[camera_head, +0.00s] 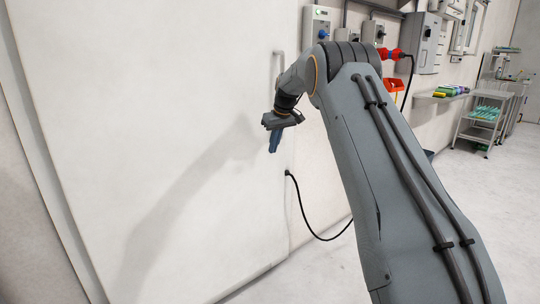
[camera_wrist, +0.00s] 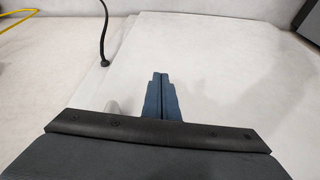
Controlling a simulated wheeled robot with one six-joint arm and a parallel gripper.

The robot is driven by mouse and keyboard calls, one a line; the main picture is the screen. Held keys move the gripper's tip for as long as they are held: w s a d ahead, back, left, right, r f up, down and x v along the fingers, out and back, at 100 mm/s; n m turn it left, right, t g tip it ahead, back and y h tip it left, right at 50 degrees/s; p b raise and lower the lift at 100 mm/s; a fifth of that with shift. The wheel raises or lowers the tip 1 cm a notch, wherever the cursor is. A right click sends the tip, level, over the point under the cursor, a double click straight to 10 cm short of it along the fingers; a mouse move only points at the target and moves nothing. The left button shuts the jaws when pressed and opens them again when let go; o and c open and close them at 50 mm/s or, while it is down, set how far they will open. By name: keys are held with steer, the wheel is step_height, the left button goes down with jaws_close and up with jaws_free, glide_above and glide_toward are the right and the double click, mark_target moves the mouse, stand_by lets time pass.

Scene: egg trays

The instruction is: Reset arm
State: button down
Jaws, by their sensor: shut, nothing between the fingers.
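My gripper (camera_head: 274,142) hangs at the end of my bent grey arm in front of a pale wall panel in the head view. Its blue fingers point downward. In the wrist view the gripper (camera_wrist: 160,78) shows its two blue fingers pressed together with a thin seam between them and nothing held. A white surface lies beyond the fingertips. No egg tray is clearly seen near the gripper.
A pale wall panel (camera_head: 130,120) fills the left side. A black cable (camera_head: 312,230) loops from the wall. Control boxes (camera_head: 424,42) are on the wall. A shelf cart (camera_head: 482,122) with greenish items stands at far right. Pale floor (camera_head: 470,200) lies clear to the right.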

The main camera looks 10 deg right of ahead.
steer(key=s+a+m+g+p, duration=0.1)
steer(key=s+a+p, duration=0.1)
steer(key=s, duration=1.7)
steer(key=s+a+r+m+g+h+p, duration=0.1)
steer(key=s+p, duration=0.4)
steer(key=s, duration=1.4)
steer(key=s+a+r+m+g+p, duration=0.1)
steer(key=s+a+p, duration=0.2)
steer(key=s, duration=1.5)
steer(key=shift+s+a+m+g+p, duration=0.15)
steer(key=shift+s+m+g+p, duration=0.2)
steer(key=shift+s+m+g, duration=0.05)
